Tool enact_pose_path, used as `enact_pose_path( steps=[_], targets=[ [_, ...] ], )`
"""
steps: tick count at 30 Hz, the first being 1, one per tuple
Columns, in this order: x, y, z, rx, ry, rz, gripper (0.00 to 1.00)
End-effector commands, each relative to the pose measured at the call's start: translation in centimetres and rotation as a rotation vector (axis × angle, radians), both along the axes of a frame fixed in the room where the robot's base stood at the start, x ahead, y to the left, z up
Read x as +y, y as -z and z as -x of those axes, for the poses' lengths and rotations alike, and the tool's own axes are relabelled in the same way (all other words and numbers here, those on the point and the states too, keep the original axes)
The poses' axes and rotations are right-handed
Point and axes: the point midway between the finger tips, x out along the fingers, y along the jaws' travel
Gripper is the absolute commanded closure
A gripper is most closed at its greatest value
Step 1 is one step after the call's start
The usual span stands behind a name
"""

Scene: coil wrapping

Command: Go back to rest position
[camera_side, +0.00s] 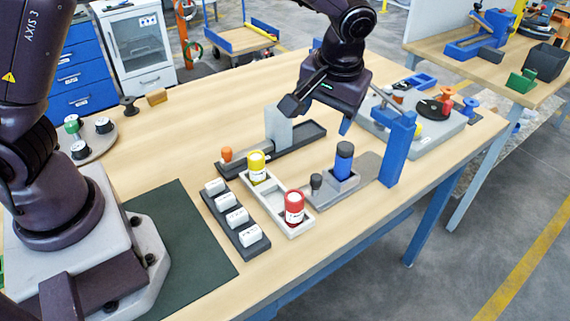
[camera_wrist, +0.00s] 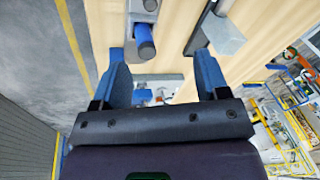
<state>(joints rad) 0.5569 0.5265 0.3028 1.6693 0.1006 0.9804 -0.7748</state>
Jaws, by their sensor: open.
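My gripper (camera_wrist: 162,75) hangs above the far part of the wooden table, with its two blue fingers spread apart in the wrist view and nothing seen between them. In the side view, one blue finger (camera_side: 345,127) shows below the dark gripper body. A blue-and-black coil (camera_side: 344,162) stands upright in a grey holder (camera_side: 322,197), below and apart from my gripper. A yellow coil (camera_side: 257,165) and a red coil (camera_side: 294,206) stand at opposite ends of a white tray (camera_side: 271,203).
A grey block (camera_side: 279,126) rises from a dark tray (camera_side: 307,132) left of my gripper. A blue post (camera_side: 397,150) stands at the right. A dark rack (camera_side: 236,228) holds white blocks. A grey station (camera_side: 440,135) lies behind. The table's left middle is mostly clear.

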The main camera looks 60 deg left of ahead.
Motion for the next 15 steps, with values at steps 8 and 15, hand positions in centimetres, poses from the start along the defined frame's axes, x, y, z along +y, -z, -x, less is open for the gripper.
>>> enact_pose_path(
  steps=[8,15],
  targets=[
    [3.7,-5.8,7.9,0.006,0.324,0.154,0.32],
    [6.5,-9.2,15.4,-0.104,0.526,0.193,0.32]
  ],
)
